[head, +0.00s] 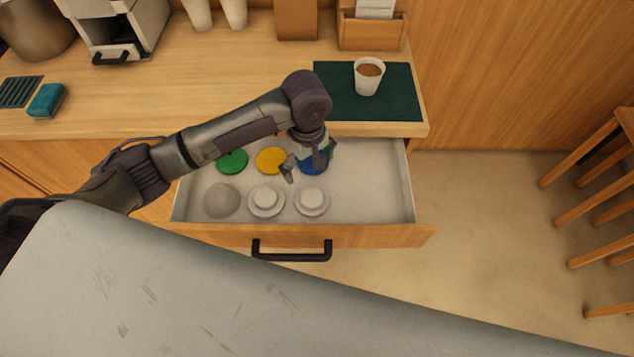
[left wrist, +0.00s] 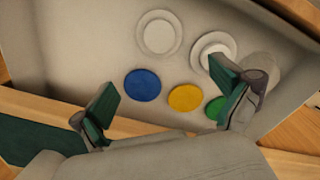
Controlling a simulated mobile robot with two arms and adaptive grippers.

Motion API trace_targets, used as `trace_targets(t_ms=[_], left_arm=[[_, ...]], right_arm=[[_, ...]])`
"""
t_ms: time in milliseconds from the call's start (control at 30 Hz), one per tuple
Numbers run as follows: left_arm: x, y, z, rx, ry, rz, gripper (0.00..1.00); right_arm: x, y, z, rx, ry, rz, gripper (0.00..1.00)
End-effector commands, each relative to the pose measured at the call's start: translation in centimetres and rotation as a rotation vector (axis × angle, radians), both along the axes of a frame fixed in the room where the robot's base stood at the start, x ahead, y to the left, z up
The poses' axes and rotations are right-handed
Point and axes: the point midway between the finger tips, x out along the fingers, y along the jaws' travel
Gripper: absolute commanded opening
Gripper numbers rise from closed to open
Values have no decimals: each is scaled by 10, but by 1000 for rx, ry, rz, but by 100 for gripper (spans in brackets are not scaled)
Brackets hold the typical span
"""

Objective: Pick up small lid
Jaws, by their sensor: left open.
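An open drawer (head: 365,195) holds several round lids in two rows. The back row has flat green (head: 232,161), yellow (head: 271,160) and blue (head: 313,167) discs. The front row has a plain pale dome (head: 221,200) and two white lids with raised centres, one in the middle (head: 266,200) and one at right (head: 312,200). I cannot tell which is the small lid. My left gripper (head: 303,170) is open and empty above the blue disc, partly hiding it. In the left wrist view the blue disc (left wrist: 143,85) lies between the spread fingers (left wrist: 165,80).
The wooden counter (head: 230,70) behind the drawer bears a cup of brown drink (head: 368,76) on a dark green mat (head: 325,92). A teal sponge (head: 47,101) lies at left. The drawer's right part is empty. Wooden stool legs (head: 590,180) stand at far right.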

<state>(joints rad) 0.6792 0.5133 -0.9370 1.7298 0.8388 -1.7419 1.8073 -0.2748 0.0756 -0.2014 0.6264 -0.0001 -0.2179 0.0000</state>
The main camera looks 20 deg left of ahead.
Motion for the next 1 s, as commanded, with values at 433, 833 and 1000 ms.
trace_targets(t_ms=[433, 833, 1000], left_arm=[[-1, 0, -75, 3, 2, 2, 100], [-3, -3, -118, 3, 1, 1, 100], [-3, -3, -134, 1, 0, -1, 100]], right_arm=[[-40, -7, -2, -10, 57, -1, 40], [-16, -6, 4, -7, 20, -1, 40], [-18, -6, 3, -7, 24, -1, 40]])
